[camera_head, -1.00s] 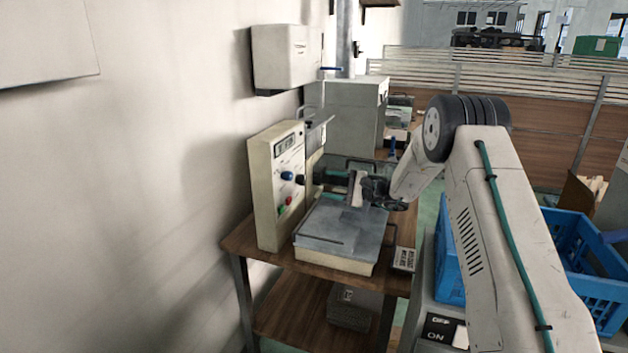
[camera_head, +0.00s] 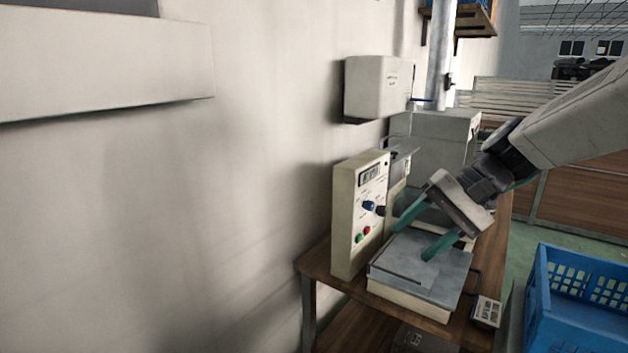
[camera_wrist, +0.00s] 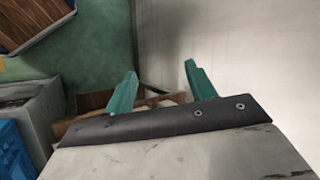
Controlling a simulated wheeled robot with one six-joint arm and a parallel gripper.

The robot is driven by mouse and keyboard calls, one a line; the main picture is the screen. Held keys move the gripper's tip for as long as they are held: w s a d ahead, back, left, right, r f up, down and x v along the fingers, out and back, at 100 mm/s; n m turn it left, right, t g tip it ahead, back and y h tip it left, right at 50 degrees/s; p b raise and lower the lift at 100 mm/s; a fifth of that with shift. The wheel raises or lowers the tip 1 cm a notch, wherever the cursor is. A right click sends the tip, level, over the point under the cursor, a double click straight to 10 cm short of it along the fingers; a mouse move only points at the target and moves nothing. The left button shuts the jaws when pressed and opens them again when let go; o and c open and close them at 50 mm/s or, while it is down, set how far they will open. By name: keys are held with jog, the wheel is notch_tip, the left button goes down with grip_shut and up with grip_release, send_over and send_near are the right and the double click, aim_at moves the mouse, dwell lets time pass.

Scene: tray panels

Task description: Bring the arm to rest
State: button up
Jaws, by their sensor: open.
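My gripper (camera_head: 412,236) is open, its two green fingers spread apart with nothing between them. In the head view it hangs over the bench, in front of the control box and above the grey-topped tray unit (camera_head: 413,272). The arm reaches in from the upper right. In the wrist view the open fingers (camera_wrist: 160,90) show against the pale wall and the green floor. I cannot tell how far the fingertips are above the tray unit.
The cream control box (camera_head: 358,215) with knobs and buttons stands against the wall on the wooden bench (camera_head: 312,262). A white wall box (camera_head: 378,88) hangs above it. A blue crate (camera_head: 540,290) is at the lower right. A small labelled plate (camera_head: 487,312) lies at the bench's right edge.

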jog(key=s+d+f+n+h, duration=0.1)
jog(key=s+d+h, duration=0.1)
jog(key=s, duration=0.5)
jog(key=s+d+f+n+h, duration=0.1)
jog(key=s+d+h, duration=0.2)
jog(key=s, duration=0.5)
jog(key=s+d+f+n+t+h, duration=0.1)
jog(key=s+d+h, duration=0.2)
jog(key=s, duration=0.4)
jog(key=shift+s+d+f, duration=0.15)
jog(key=shift+s+f, duration=0.05)
jog(key=shift+f, duration=0.05)
dwell(0.3)
